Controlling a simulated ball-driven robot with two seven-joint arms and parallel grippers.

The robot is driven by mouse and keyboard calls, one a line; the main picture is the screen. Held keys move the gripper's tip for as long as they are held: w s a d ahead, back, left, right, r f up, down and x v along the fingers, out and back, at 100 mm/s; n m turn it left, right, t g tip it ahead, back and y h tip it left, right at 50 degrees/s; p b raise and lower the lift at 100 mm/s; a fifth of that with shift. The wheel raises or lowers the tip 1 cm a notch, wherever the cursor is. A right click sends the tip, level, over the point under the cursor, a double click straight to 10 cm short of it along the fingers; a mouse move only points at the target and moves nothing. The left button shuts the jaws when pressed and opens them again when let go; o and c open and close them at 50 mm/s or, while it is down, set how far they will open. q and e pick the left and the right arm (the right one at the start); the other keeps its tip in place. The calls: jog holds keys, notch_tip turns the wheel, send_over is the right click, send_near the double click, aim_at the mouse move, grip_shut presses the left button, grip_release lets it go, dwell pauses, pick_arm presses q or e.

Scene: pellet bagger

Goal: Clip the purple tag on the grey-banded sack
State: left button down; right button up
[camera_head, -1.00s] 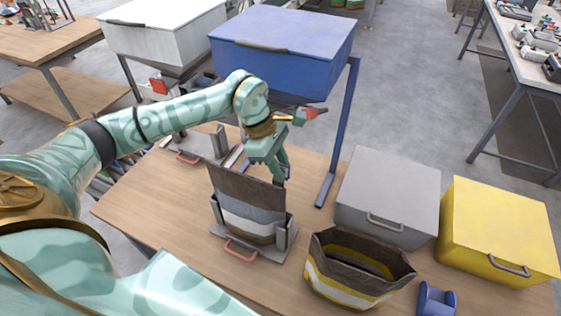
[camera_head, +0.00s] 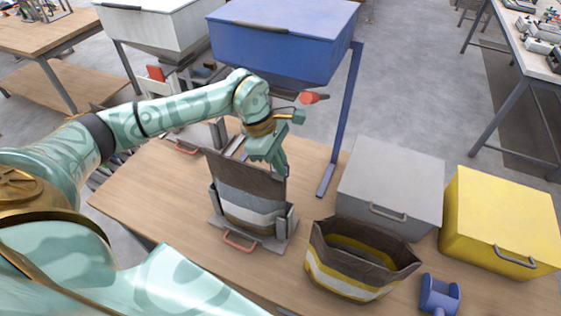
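The grey-banded sack (camera_head: 251,207), dark brown above with grey and white bands, stands upright in a metal holder (camera_head: 287,237) on the wooden table. My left gripper (camera_head: 280,170) points down at the sack's top right edge, close to or touching it. Its fingertips are partly hidden behind the sack, so I cannot tell whether they are open or shut. A tiny purple spot, possibly the purple tag (camera_head: 287,171), shows at the fingertips; whether it is gripped or on the sack is unclear. My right gripper is not in view.
A yellow-banded sack (camera_head: 352,284) stands open to the right, beside a small blue device (camera_head: 440,295). A grey bin (camera_head: 388,175) and a yellow bin (camera_head: 500,215) stand behind. A blue hopper (camera_head: 280,50) with a red lever (camera_head: 313,98) is above the table's back.

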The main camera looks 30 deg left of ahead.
pick_arm(q)
jog(key=shift+s+f, duration=0.15)
jog(key=shift+f, duration=0.1)
jog(key=c, duration=1.6)
grip_release()
jog(key=shift+o, duration=0.3)
jog(key=shift+r, duration=0.1)
jog(key=b+v, duration=0.1)
jog(key=v, duration=1.5)
